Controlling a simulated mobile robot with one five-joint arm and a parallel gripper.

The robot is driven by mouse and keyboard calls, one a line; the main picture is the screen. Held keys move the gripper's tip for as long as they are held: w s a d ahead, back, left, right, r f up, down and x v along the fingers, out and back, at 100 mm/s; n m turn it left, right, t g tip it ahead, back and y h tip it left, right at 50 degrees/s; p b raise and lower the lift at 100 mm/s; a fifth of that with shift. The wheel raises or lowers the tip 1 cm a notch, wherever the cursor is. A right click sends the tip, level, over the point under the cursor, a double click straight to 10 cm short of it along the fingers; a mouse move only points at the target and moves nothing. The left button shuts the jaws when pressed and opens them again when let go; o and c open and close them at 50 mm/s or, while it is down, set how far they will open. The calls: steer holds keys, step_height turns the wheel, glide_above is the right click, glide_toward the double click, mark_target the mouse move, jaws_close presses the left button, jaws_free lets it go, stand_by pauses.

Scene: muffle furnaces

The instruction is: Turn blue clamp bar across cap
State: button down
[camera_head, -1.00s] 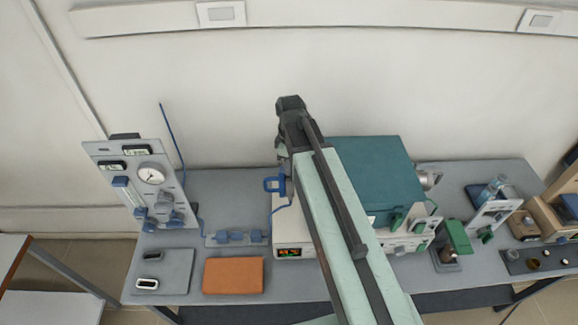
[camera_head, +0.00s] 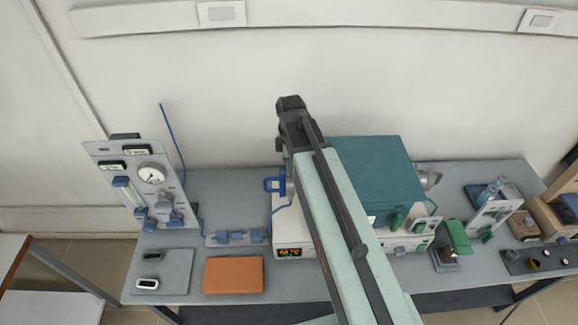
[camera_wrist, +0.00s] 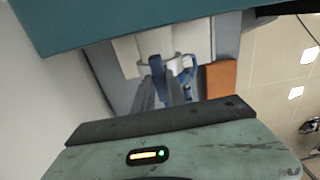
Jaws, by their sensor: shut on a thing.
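The blue clamp bar (camera_wrist: 157,72) stands nearly upright in the wrist view, in front of a whitish round cap (camera_wrist: 155,46). My gripper (camera_wrist: 160,94) is shut on the blue bar, with its grey fingers on either side of the bar's near end. In the head view, a blue bracket-like part (camera_head: 271,184) shows at the left side of the furnace's pale base. My arm crosses in front there and hides most of the gripper, the cap and the bar.
The teal furnace housing (camera_head: 375,180) stands right of my arm. A gauge panel (camera_head: 140,185) with blue fittings is at left, and an orange block (camera_head: 233,275) lies at the bench's front. Green-handled devices (camera_head: 455,240) stand at right. The grey bench (camera_head: 215,190) is clear behind the blue fittings.

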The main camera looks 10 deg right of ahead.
steer(key=c, duration=1.4)
jaws_free()
steer(key=shift+o, duration=0.2)
steer(key=shift+r, duration=0.1)
step_height(320, 180, up, 8)
steer(key=p, duration=0.8)
steer(key=shift+f, duration=0.2)
